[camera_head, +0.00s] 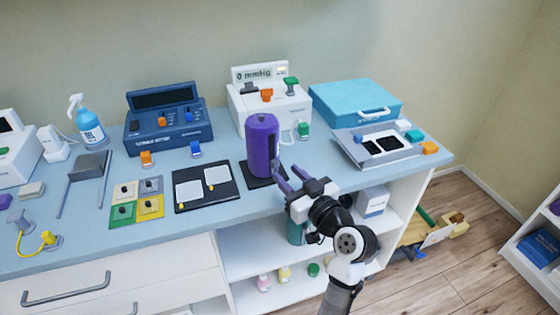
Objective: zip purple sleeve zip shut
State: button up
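The purple sleeve (261,146) stands upright as a tall cylinder on a dark mat (250,183) near the front edge of the counter. A darker strip runs down its right side; the zip and its pull are too small to make out. My gripper (284,168) is at the lower right of the sleeve, its two fingers reaching up and left towards it. The fingers look spread, with a gap between them and nothing visible held. I cannot tell whether the near finger touches the sleeve.
A white mmHg device (268,103) stands close behind the sleeve. A black board with white pads (206,187) lies to its left. A grey tray (378,148) and a teal case (355,101) are to the right. Open shelves (262,262) lie below the counter.

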aim_at(276, 163)
jog(key=shift+p+x, duration=0.45)
jog(key=shift+x, duration=1.8)
jog(key=shift+c, duration=0.2)
grip_shut()
